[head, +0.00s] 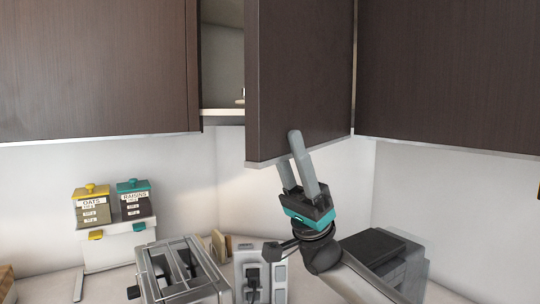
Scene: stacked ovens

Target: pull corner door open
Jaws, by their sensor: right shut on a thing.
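The corner door (298,75) is a dark brown wall-cabinet panel with a pale bottom edge. It stands partly open, with a gap at its left showing the cabinet's light inside and bottom shelf (222,112). My right gripper (288,155) reaches up from below and is shut on the door's lower edge. One grey finger lies in front of the panel; the other goes up behind it, its tip hidden. My left gripper is not in view.
Dark closed cabinet fronts flank the corner, left (95,70) and right (450,75). Below stand a toaster (182,272), a wall socket unit (262,278), and oats (92,208) and raisins (134,203) boxes. A grey appliance (385,255) stands behind my right arm.

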